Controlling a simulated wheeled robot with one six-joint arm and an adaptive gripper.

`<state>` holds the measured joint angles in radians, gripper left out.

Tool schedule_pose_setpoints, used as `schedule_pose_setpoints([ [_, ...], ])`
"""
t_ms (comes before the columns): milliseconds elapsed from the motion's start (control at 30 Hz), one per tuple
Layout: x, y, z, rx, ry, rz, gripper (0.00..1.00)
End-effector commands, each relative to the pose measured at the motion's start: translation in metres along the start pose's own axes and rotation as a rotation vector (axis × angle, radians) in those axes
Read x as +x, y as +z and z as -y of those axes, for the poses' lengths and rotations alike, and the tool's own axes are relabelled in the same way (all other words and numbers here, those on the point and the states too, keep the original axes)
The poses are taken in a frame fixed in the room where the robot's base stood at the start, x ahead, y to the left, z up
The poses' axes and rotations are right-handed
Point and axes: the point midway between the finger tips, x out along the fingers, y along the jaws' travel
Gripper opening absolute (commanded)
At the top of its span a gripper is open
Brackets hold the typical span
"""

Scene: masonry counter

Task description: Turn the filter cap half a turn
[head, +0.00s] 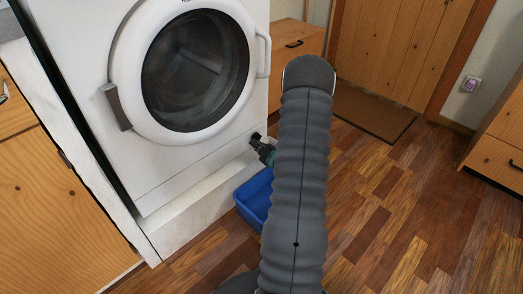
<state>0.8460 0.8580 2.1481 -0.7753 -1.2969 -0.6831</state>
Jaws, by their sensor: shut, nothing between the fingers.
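My gripper (261,146) is at the lower right front of the white washing machine (165,170), beside a small dark round spot that looks like the filter cap (256,137). The fingers are small and partly lost against the dark spot; they look shut, with nothing seen held. I cannot tell whether the fingertips touch the cap. My grey arm hides what lies just right of the gripper.
A blue tray (246,206) stands on the wooden floor (390,200) below the gripper, partly behind my arm. The machine sits on a pale plinth (185,215). A brown mat (370,110) lies before the wooden door. Drawers stand at right; floor between is clear.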

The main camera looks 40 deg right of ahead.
Motion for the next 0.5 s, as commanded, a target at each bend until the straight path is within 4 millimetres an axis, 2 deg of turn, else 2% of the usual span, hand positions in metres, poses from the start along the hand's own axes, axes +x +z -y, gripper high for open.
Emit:
schedule_pose_setpoints([
  [33, 0.011, -0.001, 0.001, -0.002, 0.000, -0.003, 0.00],
  [167, 0.033, 0.001, 0.001, 0.000, 0.000, -0.002, 0.00],
  [200, 0.032, 0.011, 0.001, 0.002, 0.002, 0.003, 0.00],
  [300, 0.034, 0.025, 0.000, 0.002, 0.002, 0.003, 0.00],
  [500, 0.038, 0.037, 0.000, 0.001, 0.000, 0.001, 0.00],
])
